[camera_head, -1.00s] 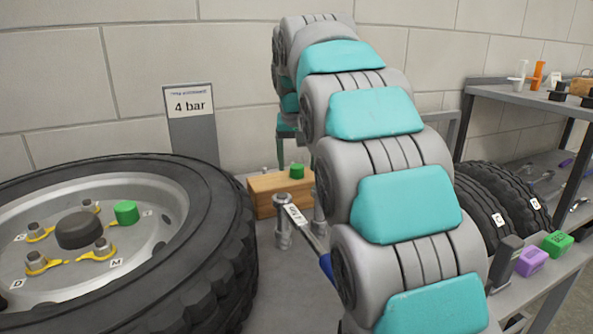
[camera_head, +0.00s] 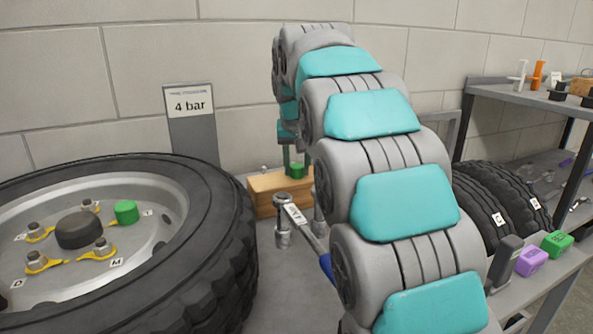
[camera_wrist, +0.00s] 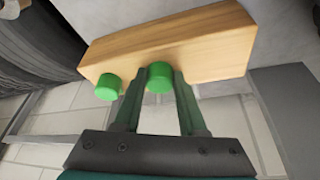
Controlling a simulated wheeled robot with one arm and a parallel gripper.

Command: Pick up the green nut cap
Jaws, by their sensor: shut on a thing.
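A wooden block (camera_head: 273,197) stands on the table just right of the wheel. A green nut cap (camera_head: 297,171) sits at its top, between the fingers of my gripper (camera_head: 296,160). In the wrist view, the fingers are shut on this green cap (camera_wrist: 159,77), one on each side, against the block. A second green cap (camera_wrist: 108,87) shows to its left by the block's end, outside the fingers. Another green cap (camera_head: 126,212) is on the wheel rim. My arm hides part of the block's right side in the head view.
The big wheel (camera_head: 215,240) fills the left side, with several nuts with yellow pointers. A torque tool (camera_head: 297,215) stands near the block. A "4 bar" sign (camera_head: 190,106) is behind. At right are tires (camera_head: 480,195), a shelf, and purple (camera_head: 530,261) and green (camera_head: 557,243) blocks.

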